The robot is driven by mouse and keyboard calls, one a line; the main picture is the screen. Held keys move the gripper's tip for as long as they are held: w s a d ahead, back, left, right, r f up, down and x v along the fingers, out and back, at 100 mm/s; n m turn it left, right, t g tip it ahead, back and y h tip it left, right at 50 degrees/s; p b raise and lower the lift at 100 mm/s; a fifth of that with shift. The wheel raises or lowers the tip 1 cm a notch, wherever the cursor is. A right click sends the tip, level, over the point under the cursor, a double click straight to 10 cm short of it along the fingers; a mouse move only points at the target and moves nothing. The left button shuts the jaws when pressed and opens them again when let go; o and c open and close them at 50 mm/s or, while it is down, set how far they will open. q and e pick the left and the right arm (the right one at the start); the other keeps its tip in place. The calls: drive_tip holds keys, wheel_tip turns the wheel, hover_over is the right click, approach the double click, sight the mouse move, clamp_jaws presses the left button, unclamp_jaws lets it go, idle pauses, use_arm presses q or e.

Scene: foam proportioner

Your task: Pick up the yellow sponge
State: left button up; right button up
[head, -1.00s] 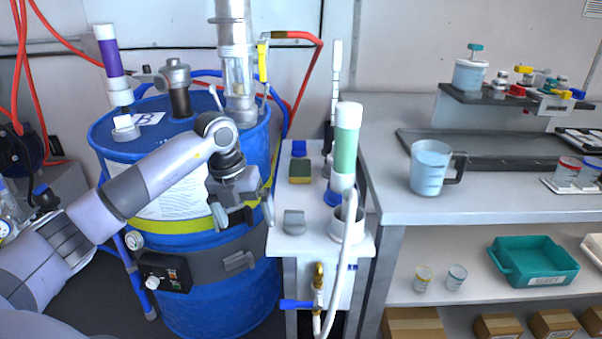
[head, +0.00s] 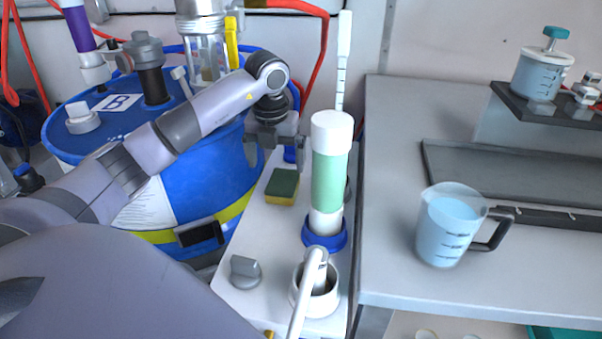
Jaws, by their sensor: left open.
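The yellow sponge (head: 282,187), with a dark green top, lies flat on the narrow white stand (head: 256,223), left of the green cylinder. My left gripper (head: 277,160) is above the sponge and a little behind it in the picture, pointing down. Its two fingers are apart, with nothing seen between them. It appears clear of the sponge, though the exact gap is hard to judge. My right gripper is not in view.
A white-capped green cylinder (head: 330,172) in a blue collar stands close right of the sponge. A white cup with a hose (head: 315,285) and a grey knob (head: 245,272) are nearer. The blue drum (head: 185,185) is left. A measuring jug (head: 447,228) stands on the right bench.

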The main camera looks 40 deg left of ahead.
sight(283, 181)
use_arm(q)
drive_tip(key=shift+w+f, duration=0.1)
drive_tip(key=shift+w, duration=0.15)
drive_tip(key=shift+f, duration=0.35)
drive_tip(key=f, duration=0.4)
drive_tip(key=w+f, duration=0.1)
drive_tip(key=f, duration=0.1)
drive_tip(key=shift+f, duration=0.1)
drive_tip(key=shift+d, duration=0.1)
drive_tip(key=c, duration=1)
